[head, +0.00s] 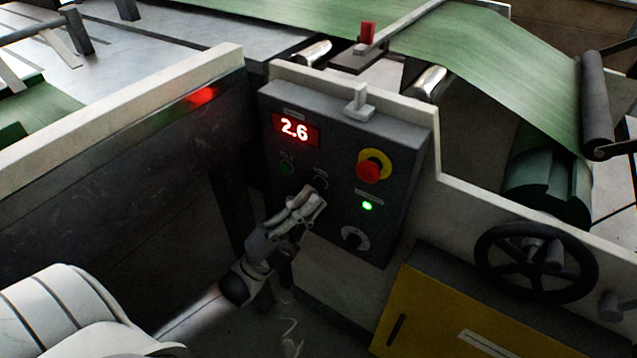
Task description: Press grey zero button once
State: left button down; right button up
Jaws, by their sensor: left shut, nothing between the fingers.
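A dark control box (345,130) on the machine's side carries a red lit display (296,129) reading 2.6. Below the display sit a small green button (286,166) and, to its right, a small dark grey button (320,182), whose label is too small to read. My left gripper (316,194) is shut and empty, with its fingertips right at the lower edge of the grey button. I cannot tell whether they touch it. My right gripper is not in view.
A red mushroom button on a yellow ring (371,167), a lit green lamp (367,206) and a rotary knob (354,239) are on the box's right half. A black handwheel (536,262) and yellow panel (440,310) are at lower right. A pale rail (120,108) runs on the left.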

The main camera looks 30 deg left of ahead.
pick_arm(q)
jog(key=shift+w, duration=0.2)
jog(key=shift+w, duration=0.25)
jog(key=shift+w, duration=0.1)
dwell(0.6)
jog(key=shift+w, duration=0.3)
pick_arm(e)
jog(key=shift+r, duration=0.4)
pick_arm(q)
jog(key=shift+s, duration=0.15)
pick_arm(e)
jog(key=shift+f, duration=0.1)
pick_arm(q)
jog(key=shift+s+p, duration=0.3)
jog(key=shift+s, duration=0.4)
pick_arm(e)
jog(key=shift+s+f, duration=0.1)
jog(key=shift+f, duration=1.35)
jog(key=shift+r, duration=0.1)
